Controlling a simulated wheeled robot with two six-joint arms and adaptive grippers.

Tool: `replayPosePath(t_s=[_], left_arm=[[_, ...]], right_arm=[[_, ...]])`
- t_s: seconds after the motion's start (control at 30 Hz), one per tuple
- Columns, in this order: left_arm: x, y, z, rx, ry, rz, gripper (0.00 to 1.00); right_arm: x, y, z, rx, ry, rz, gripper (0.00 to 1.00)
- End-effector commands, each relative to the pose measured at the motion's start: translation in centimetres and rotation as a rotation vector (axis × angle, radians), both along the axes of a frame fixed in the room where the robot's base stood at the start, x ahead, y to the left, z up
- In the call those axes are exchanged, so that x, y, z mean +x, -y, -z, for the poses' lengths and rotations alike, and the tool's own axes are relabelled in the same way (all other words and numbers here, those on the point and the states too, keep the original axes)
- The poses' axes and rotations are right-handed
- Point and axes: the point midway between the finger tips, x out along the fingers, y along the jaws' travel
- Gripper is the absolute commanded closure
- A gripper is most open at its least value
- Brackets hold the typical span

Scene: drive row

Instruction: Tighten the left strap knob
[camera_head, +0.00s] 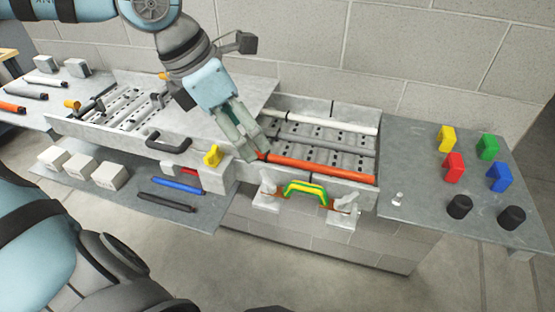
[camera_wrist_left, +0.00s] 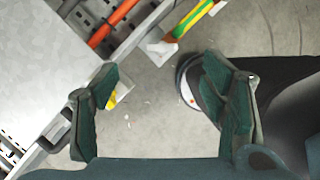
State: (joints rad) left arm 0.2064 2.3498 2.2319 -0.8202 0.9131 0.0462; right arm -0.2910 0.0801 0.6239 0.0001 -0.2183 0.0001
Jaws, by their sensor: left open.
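A yellow knob (camera_head: 213,155) sits on the front of the grey housing, right of a dark handle (camera_head: 168,144). In the left wrist view a yellow piece (camera_wrist_left: 117,98) shows, partly hidden behind a finger. A small orange knob (camera_head: 72,105) is at the left end of the housing, near a dark bar. Which of these is the left strap knob I cannot tell. My left gripper (camera_head: 250,140) is open and empty, pointing down just right of the yellow knob, apart from it. In the left wrist view its fingers (camera_wrist_left: 160,85) stand wide apart. My right gripper is out of view.
An orange-red bar (camera_head: 320,168) lies along the open bay's front edge. A green and yellow handle (camera_head: 305,190) is below it. Several white blocks (camera_head: 108,176) stand on the lower left shelf. Coloured blocks (camera_head: 453,168) stand on the right shelf.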

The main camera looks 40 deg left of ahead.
Motion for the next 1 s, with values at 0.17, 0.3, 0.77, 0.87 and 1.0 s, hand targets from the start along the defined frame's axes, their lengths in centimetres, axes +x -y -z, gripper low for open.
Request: replayPosePath(t_s=[0.17, 0.3, 0.77, 0.87, 1.0], left_arm=[[0.5, 0.0, 3.5, 0.005, -0.008, -0.013, 0.33], [1.8, 0.5, 7.5, 0.006, -0.009, -0.018, 0.33], [4.2, 1.7, 13.0, 0.003, 0.000, -0.014, 0.33], [4.2, 1.7, 12.9, 0.003, 0.000, -0.014, 0.33], [4.2, 1.6, 12.9, 0.003, 0.000, -0.014, 0.45]], right_arm=[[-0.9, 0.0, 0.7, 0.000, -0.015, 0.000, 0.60], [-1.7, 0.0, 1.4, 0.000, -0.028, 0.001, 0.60], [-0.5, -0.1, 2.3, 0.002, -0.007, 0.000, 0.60], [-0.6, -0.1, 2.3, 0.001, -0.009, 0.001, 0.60], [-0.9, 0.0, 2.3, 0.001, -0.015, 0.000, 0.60]])
